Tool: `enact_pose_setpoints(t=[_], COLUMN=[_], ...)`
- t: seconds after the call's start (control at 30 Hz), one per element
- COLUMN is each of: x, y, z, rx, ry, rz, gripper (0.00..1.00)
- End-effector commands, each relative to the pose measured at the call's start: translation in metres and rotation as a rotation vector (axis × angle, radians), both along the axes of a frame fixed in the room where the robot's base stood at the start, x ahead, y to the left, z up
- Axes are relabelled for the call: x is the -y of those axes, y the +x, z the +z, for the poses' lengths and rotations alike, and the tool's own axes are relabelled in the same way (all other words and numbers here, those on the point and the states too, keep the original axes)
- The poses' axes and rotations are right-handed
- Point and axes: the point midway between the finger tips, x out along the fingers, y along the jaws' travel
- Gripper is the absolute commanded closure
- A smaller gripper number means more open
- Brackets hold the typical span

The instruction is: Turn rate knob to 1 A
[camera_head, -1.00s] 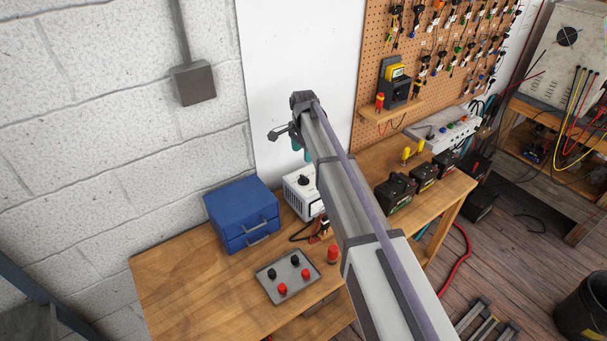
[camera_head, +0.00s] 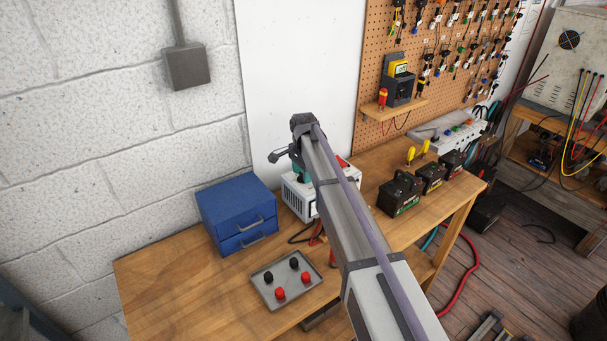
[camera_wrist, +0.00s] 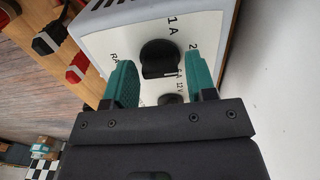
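The white charger (camera_head: 296,200) stands on the bench beside the blue drawer box, partly hidden by my arm in the head view. In the wrist view its white panel (camera_wrist: 105,22) carries a black rate knob (camera_wrist: 160,58), with "1 A" and a "2" printed near it and "RA" at the left, partly covered. My gripper (camera_wrist: 162,75) has its two teal fingers apart, one on each side of the knob, with small gaps visible. The knob's pointer direction is hard to tell. A second dark knob (camera_wrist: 170,98) is partly hidden lower down, by "12V".
A blue drawer box (camera_head: 238,215) stands left of the charger. A grey tray (camera_head: 268,294) with black and red caps lies in front. Several batteries (camera_head: 400,192) stand to the right. A white wall panel (camera_head: 295,70) rises behind.

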Motion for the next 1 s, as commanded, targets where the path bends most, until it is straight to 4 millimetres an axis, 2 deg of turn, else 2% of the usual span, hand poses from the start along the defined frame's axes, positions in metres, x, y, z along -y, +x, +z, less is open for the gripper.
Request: enact_pose_setpoints(t=[0.03,0.4,0.77,1.0], x=[0.0000,0.0000,0.0000,-0.0001], y=[0.0000,0.0000,0.0000,0.0001], z=[0.0000,-0.0001,-0.0001,-0.0002], rx=[0.000,0.000,0.000,0.000], ry=[0.000,0.000,0.000,0.000], rz=[0.000,0.000,0.055,0.201], gripper=[0.54,0.88,0.88,0.88])
